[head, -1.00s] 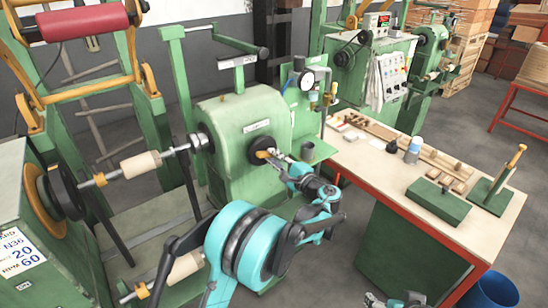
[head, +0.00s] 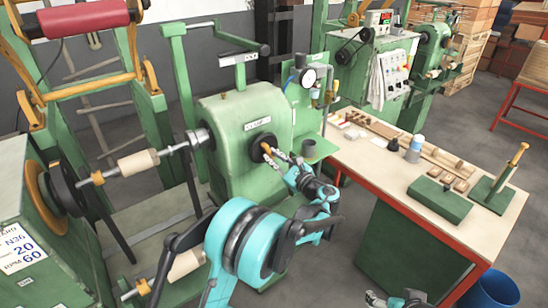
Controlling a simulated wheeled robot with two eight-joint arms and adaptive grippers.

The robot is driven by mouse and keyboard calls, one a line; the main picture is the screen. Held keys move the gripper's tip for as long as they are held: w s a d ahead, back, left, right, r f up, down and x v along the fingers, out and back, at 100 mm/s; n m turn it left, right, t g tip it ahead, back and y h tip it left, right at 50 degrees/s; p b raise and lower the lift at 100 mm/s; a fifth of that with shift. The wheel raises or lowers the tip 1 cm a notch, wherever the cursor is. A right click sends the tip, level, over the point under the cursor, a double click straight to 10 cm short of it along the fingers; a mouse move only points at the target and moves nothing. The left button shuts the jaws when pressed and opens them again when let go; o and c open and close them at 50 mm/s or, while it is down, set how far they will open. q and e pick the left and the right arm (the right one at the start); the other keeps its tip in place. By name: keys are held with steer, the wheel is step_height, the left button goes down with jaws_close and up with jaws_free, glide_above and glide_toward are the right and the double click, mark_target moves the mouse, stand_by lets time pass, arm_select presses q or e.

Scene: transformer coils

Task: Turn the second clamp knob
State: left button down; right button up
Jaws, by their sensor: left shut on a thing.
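The green winding machine (head: 232,165) stands in the middle of the head view, with a label on its front face. Below the label is a dark round clamp knob (head: 256,147) with a small yellow-orange part at its centre. My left gripper (head: 270,153) reaches it from the lower right and is shut on the knob's central part. The fingers hide part of the knob. My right gripper (head: 385,299) shows only partly at the bottom edge, low beside the bench and away from the machine; its fingers are too small and cut off to judge.
A shaft with a pale wooden spool (head: 138,162) runs left from the machine to a dark disc (head: 70,188). The bench (head: 360,165) at right holds blocks and a bottle.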

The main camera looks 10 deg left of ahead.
arm_select(q)
steer(key=shift+f+m, duration=0.1)
steer(key=shift+m, duration=0.4)
steer(key=c, duration=1.5)
jaws_free()
steer(key=v, duration=1.2)
steer(key=shift+s, duration=0.1)
steer(key=shift+a, duration=0.1)
